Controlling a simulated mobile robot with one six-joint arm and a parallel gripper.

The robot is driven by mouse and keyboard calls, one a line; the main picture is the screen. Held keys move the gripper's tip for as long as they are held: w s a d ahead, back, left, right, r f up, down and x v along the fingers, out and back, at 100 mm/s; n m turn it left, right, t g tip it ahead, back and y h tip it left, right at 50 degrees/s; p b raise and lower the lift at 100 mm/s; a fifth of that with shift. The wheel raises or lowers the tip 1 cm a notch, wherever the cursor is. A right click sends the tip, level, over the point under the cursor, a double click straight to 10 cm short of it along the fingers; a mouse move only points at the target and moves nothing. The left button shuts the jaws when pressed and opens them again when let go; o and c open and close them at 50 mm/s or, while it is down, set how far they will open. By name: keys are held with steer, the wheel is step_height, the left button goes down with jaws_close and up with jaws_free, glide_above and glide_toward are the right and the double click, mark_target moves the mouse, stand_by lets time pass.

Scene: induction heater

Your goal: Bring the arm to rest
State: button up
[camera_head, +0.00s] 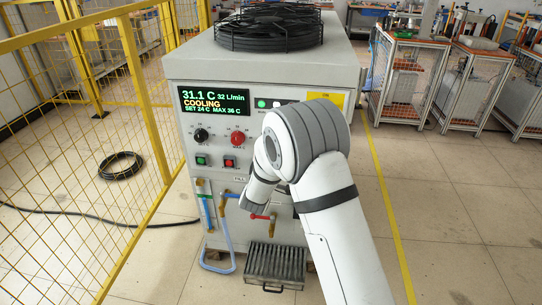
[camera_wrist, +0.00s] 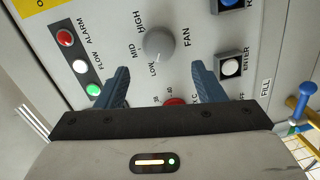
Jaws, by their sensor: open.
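My arm (camera_head: 320,150) reaches over the front of a grey cooling machine (camera_head: 340,78) in the head view. My gripper is hidden behind the arm there. In the wrist view my gripper (camera_wrist: 164,78) is open and empty, its two blue fingers apart and facing the control panel. A grey FAN knob (camera_wrist: 160,43) marked LOW, MID and HIGH lies beyond the fingertips. A red knob (camera_wrist: 174,102) shows partly between the fingers, cut off by the gripper body. I cannot tell the exact gap to the panel.
The display (camera_head: 214,102) reads 31.1 C, 32 L/min, COOLING. A black fan (camera_head: 268,27) tops the machine. A red-handled valve (camera_head: 261,217) and grille tray (camera_head: 275,265) are low in front.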

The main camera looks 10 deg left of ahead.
steer(key=s+d+r+m+g+y+p, duration=0.35)
steer(key=s+d+r+m+g, duration=0.25)
steer(key=s+d+r, duration=0.4)
steer(key=s+d+r+m+g, duration=0.1)
steer(key=s+d+m+g, duration=0.1)
steer(key=s, duration=0.7)
steer(key=s+d+r+m+g+h+p, duration=0.1)
steer(key=s+d+m+g, duration=0.2)
steer(key=s+d, duration=0.4)
steer(key=s+d+r+m+g+h, duration=0.1)
steer(key=s+d+r+m+g, duration=0.1)
steer(key=s, duration=1)
steer(key=shift+s+d+m+g, duration=0.35)
steer(key=shift+d+m+g, duration=0.35)
steer(key=shift+d+m, duration=0.5)
